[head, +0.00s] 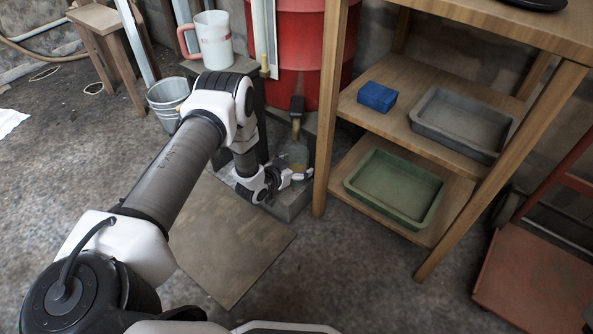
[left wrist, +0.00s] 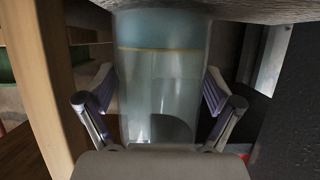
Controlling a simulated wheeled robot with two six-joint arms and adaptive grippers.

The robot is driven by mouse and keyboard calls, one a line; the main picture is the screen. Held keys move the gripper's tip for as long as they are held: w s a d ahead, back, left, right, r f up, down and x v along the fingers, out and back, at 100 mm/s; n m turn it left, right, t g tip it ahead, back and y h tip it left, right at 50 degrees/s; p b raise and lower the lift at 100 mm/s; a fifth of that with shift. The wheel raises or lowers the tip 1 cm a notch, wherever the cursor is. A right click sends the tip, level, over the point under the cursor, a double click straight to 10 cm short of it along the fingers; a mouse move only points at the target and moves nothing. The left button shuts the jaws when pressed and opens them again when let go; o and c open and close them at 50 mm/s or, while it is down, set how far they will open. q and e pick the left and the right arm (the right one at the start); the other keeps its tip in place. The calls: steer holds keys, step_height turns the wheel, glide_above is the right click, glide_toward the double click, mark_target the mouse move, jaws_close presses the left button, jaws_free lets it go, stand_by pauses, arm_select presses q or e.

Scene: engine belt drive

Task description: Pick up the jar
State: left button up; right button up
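My left gripper (head: 290,178) is down at the jar in the head view. In the left wrist view the left gripper (left wrist: 160,100) is open, with one finger on each side of the jar. The fingers are very close to the glass; whether they touch is hard to tell. My right gripper is in neither view.
A wooden shelf (head: 325,110) stands close right, holding a blue block (head: 377,96), a grey tray (head: 418,122) and a green tray (head: 352,184). A white mug (head: 214,42) stands on a stand above left. A bucket (head: 168,100) and a red drum (head: 305,40) are nearby.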

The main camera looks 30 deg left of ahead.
mark_target(304, 154)
arm_select(q)
steer(key=c, duration=0.9)
steer(key=shift+r, duration=0.15)
step_height(304, 154, up, 3)
steer(key=p, duration=0.3)
steer(key=shift+r, duration=0.2)
steer(key=shift+s, duration=0.25)
steer(key=shift+s+a+f+p, duration=0.1)
steer(key=shift+s+a+p, duration=0.15)
steer(key=shift+s+p, duration=1.9)
steer(key=shift+s+a+r+p, duration=0.15)
steer(key=shift+s+p, duration=0.35)
steer(key=shift+s, duration=3.15)
steer(key=shift+s+a+f+p, duration=0.25)
steer(key=shift+s+p, duration=1.1)
steer(key=shift+s, duration=1.55)
steer(key=shift+r, duration=0.1)
